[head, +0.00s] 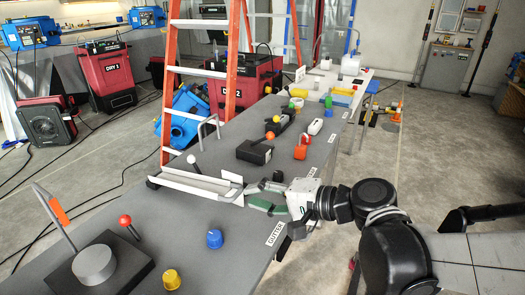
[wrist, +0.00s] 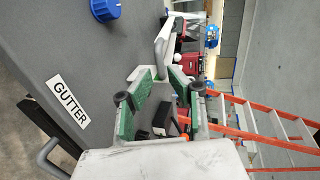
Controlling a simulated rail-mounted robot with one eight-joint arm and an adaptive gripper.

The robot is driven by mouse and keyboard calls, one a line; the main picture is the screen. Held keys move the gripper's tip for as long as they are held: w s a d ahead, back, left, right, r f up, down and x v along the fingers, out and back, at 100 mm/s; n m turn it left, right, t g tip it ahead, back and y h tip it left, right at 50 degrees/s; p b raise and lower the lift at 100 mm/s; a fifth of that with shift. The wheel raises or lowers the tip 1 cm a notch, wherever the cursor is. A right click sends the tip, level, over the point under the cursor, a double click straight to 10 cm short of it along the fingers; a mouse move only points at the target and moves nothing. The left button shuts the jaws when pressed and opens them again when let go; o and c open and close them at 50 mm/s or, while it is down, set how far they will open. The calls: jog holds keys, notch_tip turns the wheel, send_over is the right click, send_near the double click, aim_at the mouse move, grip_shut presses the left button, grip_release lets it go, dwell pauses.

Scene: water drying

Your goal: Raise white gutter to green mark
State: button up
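The white gutter (head: 195,186) is a long pale channel lying low across the grey bench. A small white upright plate (head: 232,178) stands near its right end. My gripper (head: 250,194) is at the gutter's right end, with its fingers pointing left towards it. In the wrist view, the fingers (wrist: 161,70) have green inner pads and stand apart. The pale end of the gutter (wrist: 161,42) shows at and beyond the fingertips; I cannot tell whether either finger touches it. No green mark can be made out clearly.
A white-ball lever (head: 192,158) stands behind the gutter. A red-ball lever (head: 125,220), a blue knob (head: 215,239) and a yellow knob (head: 171,279) are nearer. A black box (head: 255,152) lies farther along the bench. An orange ladder (head: 168,80) rises beyond. A "GUTTER" label (head: 276,234) marks the bench edge.

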jog(key=v, duration=0.8)
jog(key=shift+d, duration=0.1)
jog(key=s+d+r+n+h+p, duration=0.1)
jog(key=s+d+n+h+p, duration=0.1)
jog(key=d+h, duration=0.4)
jog(key=s+d+r+n+t+h+p, duration=0.1)
jog(key=s+d+n+h+p, duration=0.1)
jog(key=s+d+h+p, duration=0.2)
jog(key=d+h, duration=0.3)
jog(key=d, duration=0.4)
jog(key=shift+s+d+n+p, duration=0.25)
jog(key=shift+d+n+p, duration=0.05)
jog(key=shift+p, duration=0.1)
dwell(1.7)
